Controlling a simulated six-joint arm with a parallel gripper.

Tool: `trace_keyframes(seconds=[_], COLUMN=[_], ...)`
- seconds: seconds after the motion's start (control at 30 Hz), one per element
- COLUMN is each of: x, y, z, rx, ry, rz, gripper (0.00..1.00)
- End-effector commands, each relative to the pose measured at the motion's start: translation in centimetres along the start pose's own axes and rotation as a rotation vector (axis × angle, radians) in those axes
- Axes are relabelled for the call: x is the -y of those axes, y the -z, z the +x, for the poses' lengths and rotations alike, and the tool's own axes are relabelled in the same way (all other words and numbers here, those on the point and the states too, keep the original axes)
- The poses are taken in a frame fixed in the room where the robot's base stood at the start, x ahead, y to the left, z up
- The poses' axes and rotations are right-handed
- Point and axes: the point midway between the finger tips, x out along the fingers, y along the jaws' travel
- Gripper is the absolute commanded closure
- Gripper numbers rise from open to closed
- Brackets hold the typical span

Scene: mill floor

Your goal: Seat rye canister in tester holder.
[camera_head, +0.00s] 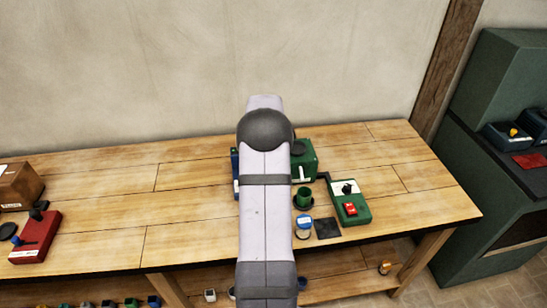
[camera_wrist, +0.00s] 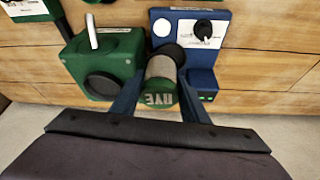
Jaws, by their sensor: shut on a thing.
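The rye canister (camera_wrist: 158,99) is in the wrist view, with a green end lettered RYE, a grey body and a dark far end. My gripper (camera_wrist: 160,80) is shut on it, one blue finger on each side. The blue tester (camera_wrist: 187,44) is just beyond and to the right, with a white label, a black knob and a dark lower part. The dark far end of the canister overlaps the tester's near left side; I cannot tell if they touch or where the holder is. In the head view my arm hides the gripper and canister; only a blue edge (camera_head: 235,174) shows.
A green machine (camera_wrist: 104,62) with a round dark opening and pale lever stands close left in the wrist view. In the head view, a green cup (camera_head: 304,197), a blue-topped canister (camera_head: 304,222) and a green switch box (camera_head: 350,205) are right of my arm.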

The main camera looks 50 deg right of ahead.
Motion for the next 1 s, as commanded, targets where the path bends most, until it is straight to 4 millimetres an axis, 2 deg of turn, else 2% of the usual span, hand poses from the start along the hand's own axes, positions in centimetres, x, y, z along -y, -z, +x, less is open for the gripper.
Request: trace_keyframes(seconds=[0.1, 0.33, 0.77, 1.0], x=[0.9, 2.0, 2.3, 2.3], y=[1.5, 2.9, 3.0, 2.4], z=[0.5, 1.6, 2.3, 3.6], rx=[-0.002, -0.004, -0.004, -0.003], ry=[0.0, -0.002, -0.003, -0.003], rz=[-0.001, 0.002, 0.002, 0.003], gripper=[0.87, 0.87, 0.87, 0.87])
